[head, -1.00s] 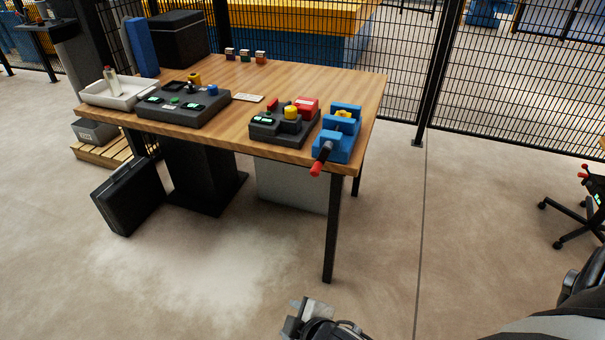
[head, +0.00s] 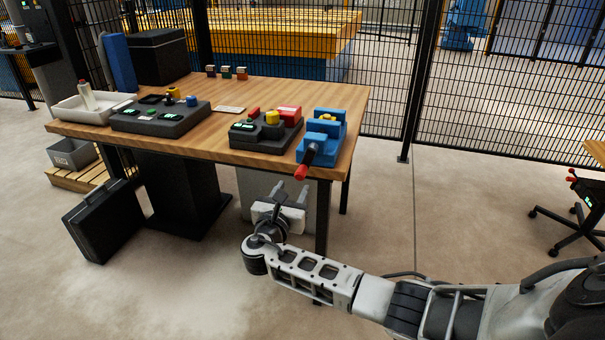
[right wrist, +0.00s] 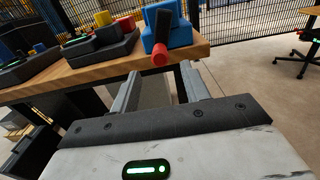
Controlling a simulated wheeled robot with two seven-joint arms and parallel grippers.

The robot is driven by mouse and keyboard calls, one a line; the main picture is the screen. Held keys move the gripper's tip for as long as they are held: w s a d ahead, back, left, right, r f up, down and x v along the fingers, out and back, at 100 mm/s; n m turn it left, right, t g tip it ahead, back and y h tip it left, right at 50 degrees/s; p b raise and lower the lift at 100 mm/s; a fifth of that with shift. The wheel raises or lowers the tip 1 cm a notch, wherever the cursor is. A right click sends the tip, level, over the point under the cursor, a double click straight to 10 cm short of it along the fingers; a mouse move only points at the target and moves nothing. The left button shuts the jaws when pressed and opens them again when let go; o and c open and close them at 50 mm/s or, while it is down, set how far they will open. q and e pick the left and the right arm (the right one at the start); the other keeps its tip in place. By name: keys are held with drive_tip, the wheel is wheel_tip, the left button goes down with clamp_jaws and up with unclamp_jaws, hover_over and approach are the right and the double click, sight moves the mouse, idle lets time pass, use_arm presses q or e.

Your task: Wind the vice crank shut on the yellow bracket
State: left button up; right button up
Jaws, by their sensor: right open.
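The blue vice (head: 322,135) sits at the right front corner of the wooden table (head: 215,150). Its crank, with a red grip (head: 301,172), sticks out past the front edge. A little yellow of the bracket (head: 327,117) shows between the vice jaws. My right gripper (head: 291,190) is open and empty, in front of the table and lower than the crank. In the right wrist view the open fingers (right wrist: 158,90) point toward the table edge, and the red grip (right wrist: 159,54) shows beyond and between them. My left gripper is not in view.
A dark fixture (head: 262,136) with a yellow knob and red block stands left of the vice. A control box (head: 160,118) and a white tray (head: 70,110) are farther left. A table leg (head: 322,215) stands near my right arm. Wire fencing (head: 520,100) runs behind.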

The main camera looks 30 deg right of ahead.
sight(302, 171)
drive_tip(key=b+x, duration=0.2)
drive_tip(key=x, duration=0.7)
drive_tip(key=shift+w+d, duration=0.2)
drive_tip(key=c, duration=0.9)
